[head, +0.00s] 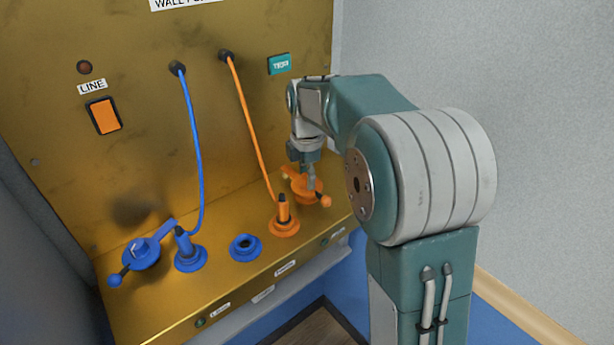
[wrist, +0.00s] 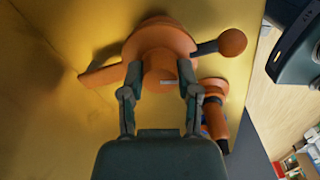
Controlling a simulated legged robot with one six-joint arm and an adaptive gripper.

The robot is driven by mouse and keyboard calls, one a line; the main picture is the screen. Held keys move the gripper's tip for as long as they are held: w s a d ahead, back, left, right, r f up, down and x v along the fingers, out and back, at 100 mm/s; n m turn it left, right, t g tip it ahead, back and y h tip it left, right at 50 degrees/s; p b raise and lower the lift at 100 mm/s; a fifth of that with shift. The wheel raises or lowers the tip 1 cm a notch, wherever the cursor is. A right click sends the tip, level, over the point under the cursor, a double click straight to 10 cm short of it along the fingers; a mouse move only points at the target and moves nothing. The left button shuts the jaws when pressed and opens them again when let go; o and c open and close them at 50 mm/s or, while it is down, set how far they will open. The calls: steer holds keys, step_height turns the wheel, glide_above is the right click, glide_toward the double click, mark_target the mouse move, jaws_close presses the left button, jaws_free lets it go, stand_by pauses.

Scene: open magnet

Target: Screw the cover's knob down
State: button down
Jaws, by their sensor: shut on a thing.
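The orange cover (head: 305,190) sits at the right end of the yellow ledge, with a ball-ended lever (head: 324,201) sticking out to the right. In the wrist view the orange cover (wrist: 152,38) fills the upper middle, its lever (wrist: 230,43) pointing right. Its round knob (wrist: 160,68) stands between my fingers. My gripper (head: 311,180) reaches down onto the cover from above. In the wrist view my gripper (wrist: 162,85) is shut on the knob, one finger on each side. The cover's underside and seat are hidden.
An orange plug (head: 283,214) with its cable stands left of the cover, close to my gripper in the wrist view (wrist: 213,105). An empty blue socket (head: 245,248), a blue plug (head: 190,252) and a blue cover (head: 141,254) are further left. A grey wall (head: 550,120) stands right.

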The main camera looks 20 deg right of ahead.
steer(key=m, duration=0.4)
steer(key=shift+f+m, duration=0.1)
steer(key=shift+m, duration=0.2)
steer(key=m, duration=0.3)
steer(key=shift+m, duration=0.3)
steer(key=m, duration=0.4)
steer(key=shift+m, duration=0.3)
steer(key=m, duration=0.3)
steer(key=shift+m, duration=0.3)
steer(key=m, duration=0.4)
steer(key=shift+m, duration=0.3)
steer(key=m, duration=0.3)
steer(key=shift+m, duration=0.3)
steer(key=m, duration=0.4)
steer(key=shift+m, duration=2.1)
